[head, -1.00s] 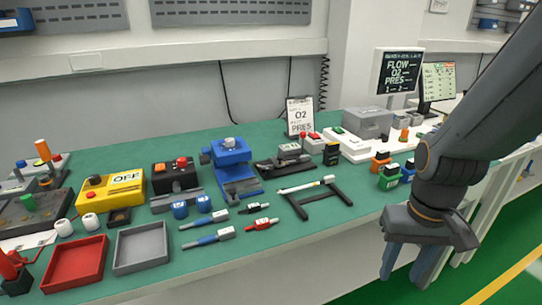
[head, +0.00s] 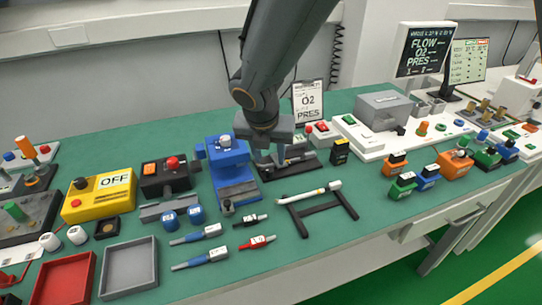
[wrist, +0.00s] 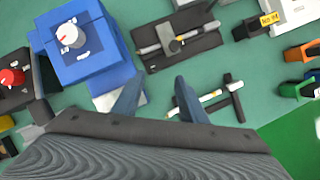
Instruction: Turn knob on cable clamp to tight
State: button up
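In the head view the clamp (head: 305,166) is partly hidden behind my gripper (head: 272,160). A blue device (head: 232,168) with a white dial on top stands left of it; its dial (wrist: 70,36) shows in the wrist view. My gripper is open and empty, its two fingers apart and pointing toward the bench. It appears above the bench near the clamp, touching nothing that I can see.
A black stand with a white rod (head: 318,193) lies in front of the clamp. A black box with a red button (head: 168,175) is to the left. A sign (head: 308,103) stands behind, and coloured connector blocks (head: 428,178) are to the right. Green bench shows between them.

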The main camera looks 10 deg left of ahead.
aim_at(269, 170)
jog(key=shift+n, duration=0.4)
jog(key=x, duration=0.7)
jog(key=shift+w+a+f, duration=0.3)
jog(key=shift+a, duration=0.1)
